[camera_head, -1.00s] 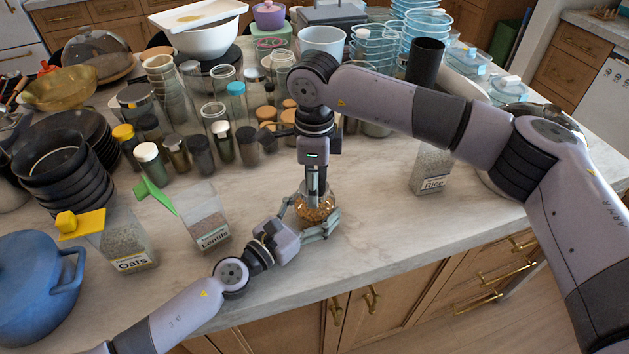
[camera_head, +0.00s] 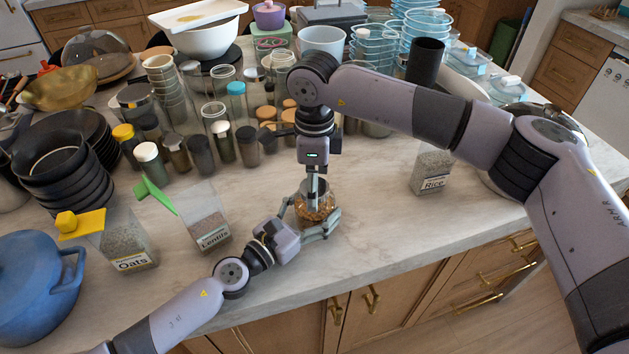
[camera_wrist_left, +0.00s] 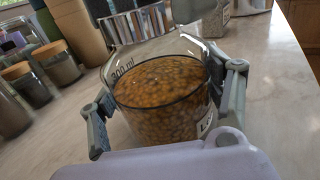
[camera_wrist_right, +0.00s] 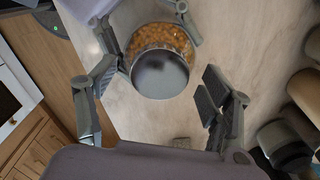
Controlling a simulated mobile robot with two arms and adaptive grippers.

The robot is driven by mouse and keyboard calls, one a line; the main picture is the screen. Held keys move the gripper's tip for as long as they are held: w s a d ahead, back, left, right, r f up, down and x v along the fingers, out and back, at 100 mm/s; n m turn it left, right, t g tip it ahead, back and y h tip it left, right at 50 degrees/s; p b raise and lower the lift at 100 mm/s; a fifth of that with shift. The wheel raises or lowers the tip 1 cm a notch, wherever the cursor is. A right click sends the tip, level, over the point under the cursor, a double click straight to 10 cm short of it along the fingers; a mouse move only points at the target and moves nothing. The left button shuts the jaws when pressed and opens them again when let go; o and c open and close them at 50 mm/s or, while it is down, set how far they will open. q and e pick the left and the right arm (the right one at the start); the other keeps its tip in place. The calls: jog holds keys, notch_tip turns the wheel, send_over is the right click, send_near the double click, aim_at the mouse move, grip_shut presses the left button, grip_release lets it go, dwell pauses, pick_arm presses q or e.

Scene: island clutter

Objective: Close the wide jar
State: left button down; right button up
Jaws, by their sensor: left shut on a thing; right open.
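The wide jar (camera_head: 316,208) is a clear glass jar of orange-brown contents, upright on the counter near its front edge. My left gripper (camera_head: 311,216) is shut around its sides; in the left wrist view the jar (camera_wrist_left: 165,105) sits between the fingers, with "300 ml" printed on it. My right gripper (camera_head: 315,184) points down just above the jar, open. In the right wrist view, a round grey metallic lid (camera_wrist_right: 160,74) covers the jar's mouth, between and apart from the right fingers (camera_wrist_right: 157,88). I cannot tell whether it is fully seated.
A lentils container (camera_head: 207,222) with a green lid and an oats container (camera_head: 128,243) with a yellow lid stand left of the jar. A rice container (camera_head: 430,172) stands to the right. Several jars crowd the back. The counter (camera_head: 385,225) right of the jar is clear.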

jog(key=shift+r, duration=0.1)
notch_tip(320, 180, up, 12)
dwell(0.6)
pick_arm(q)
jog(key=shift+c, duration=0.6)
grip_release()
jog(key=v, duration=1.2)
